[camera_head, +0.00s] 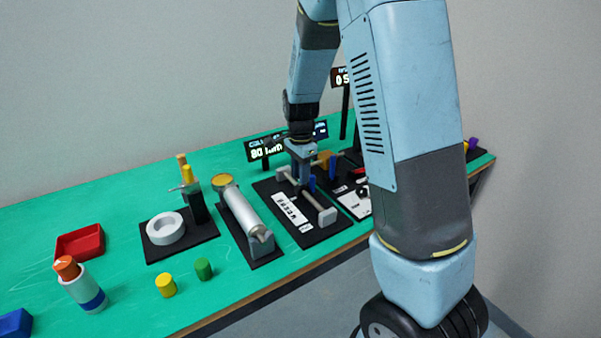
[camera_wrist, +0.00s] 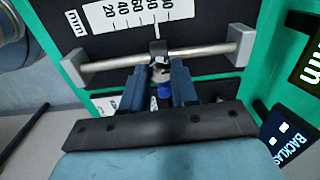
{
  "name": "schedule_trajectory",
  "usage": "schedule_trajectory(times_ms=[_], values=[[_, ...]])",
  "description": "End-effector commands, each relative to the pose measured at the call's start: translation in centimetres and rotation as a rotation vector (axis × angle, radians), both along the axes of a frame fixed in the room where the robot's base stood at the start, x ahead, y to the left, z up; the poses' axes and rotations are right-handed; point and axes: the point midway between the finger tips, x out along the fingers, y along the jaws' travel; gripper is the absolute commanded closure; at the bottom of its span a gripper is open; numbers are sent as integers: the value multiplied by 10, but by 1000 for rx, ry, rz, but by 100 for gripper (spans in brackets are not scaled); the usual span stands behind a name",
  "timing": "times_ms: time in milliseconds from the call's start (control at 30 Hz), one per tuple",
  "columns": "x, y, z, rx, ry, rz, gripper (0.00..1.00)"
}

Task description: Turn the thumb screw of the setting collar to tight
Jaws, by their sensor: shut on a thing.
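The setting collar (camera_wrist: 158,48) is a small black block on a grey rod (camera_wrist: 205,50) in the wrist view. The rod runs between two grey end blocks beside a white mm scale (camera_wrist: 115,18). The collar's thumb screw (camera_wrist: 160,73) shows as a small grey metallic part, with a blue piece (camera_wrist: 164,90) just below it in the picture. My gripper (camera_wrist: 160,76) is shut on the thumb screw, one finger on each side. In the head view my gripper (camera_head: 302,182) points down at the rod fixture (camera_head: 326,214), and its fingers hide the collar.
A silver cylinder fixture (camera_head: 241,212) and a white ring stand (camera_head: 165,228) are on the left. Displays (camera_head: 265,147) stand behind. Green bench (camera_head: 120,205) is clear behind the ring.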

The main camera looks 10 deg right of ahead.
Motion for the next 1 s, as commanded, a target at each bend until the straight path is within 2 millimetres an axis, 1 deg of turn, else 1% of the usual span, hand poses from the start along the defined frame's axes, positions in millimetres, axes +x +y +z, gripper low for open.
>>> schedule_trajectory(times_ms=[200,600,633,700,733,1000], values=[[0,1,0,1,0,-39,100],[0,1,0,1,0,-46,100],[0,1,0,1,0,-46,71],[0,1,0,1,0,-46,64],[0,1,0,1,0,-46,61],[0,0,1,0,0,-45,61]])
